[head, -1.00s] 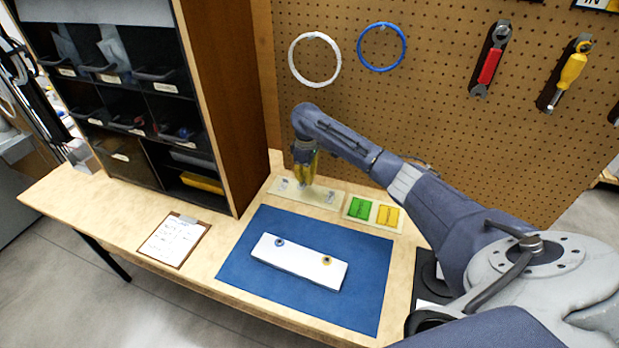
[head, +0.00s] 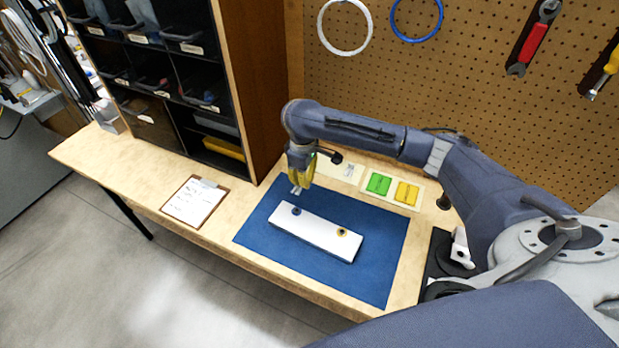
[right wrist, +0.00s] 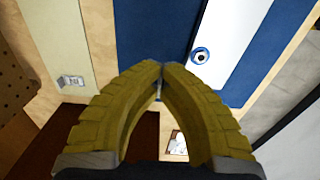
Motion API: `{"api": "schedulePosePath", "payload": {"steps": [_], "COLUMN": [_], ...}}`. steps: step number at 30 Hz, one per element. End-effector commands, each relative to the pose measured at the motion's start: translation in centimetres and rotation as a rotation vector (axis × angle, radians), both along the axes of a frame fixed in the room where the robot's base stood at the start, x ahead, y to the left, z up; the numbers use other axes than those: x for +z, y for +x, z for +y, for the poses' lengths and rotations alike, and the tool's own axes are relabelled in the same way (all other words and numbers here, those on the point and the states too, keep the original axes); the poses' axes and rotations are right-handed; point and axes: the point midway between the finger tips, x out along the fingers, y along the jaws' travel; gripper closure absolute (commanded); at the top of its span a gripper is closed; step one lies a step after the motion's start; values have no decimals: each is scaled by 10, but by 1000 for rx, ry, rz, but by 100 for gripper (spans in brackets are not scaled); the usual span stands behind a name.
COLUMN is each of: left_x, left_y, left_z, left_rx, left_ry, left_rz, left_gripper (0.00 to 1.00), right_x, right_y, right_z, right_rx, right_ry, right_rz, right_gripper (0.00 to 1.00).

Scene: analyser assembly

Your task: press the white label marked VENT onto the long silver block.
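The long silver block (head: 318,235) lies on the blue mat, bright and nearly white. It has a blue ringed hole near its left end and an orange ringed one towards its right. In the right wrist view one end of the block (right wrist: 231,28) shows with the blue ring. My right gripper (head: 296,187) is above the mat's far left part, behind the block's left end. A small pale piece, apparently the white label, shows at its tips. In the wrist view the fingertips (right wrist: 159,86) meet on a thin edge; its print is unreadable. My left gripper is out of view.
The pale label card (head: 340,168) behind the mat is partly hidden by my arm; one label shows on it. A clipboard (head: 196,201) lies left of the blue mat (head: 374,275). A bin shelf stands back left.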

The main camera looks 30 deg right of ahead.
Motion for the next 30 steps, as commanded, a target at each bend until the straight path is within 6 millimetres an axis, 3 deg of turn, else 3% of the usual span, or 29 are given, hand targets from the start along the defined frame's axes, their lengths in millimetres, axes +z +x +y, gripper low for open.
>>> {"api": "schedulePosePath", "payload": {"steps": [3, 13, 21, 30], "left_x": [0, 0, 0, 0], "left_y": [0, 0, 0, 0], "left_z": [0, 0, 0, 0], "left_rx": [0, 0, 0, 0], "left_ry": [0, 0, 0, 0], "left_rz": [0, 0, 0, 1], "left_gripper": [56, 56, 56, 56], "right_x": [11, 19, 16, 16], "right_y": [-2, -22, -39, -43], "right_z": [27, 68, 82, 83], "right_rx": [116, 746, 1187, 1441], "right_ry": [-3, -20, -19, -14], "right_rz": [-16, -5, 18, 24], "right_gripper": [100, 100, 100, 100]}}
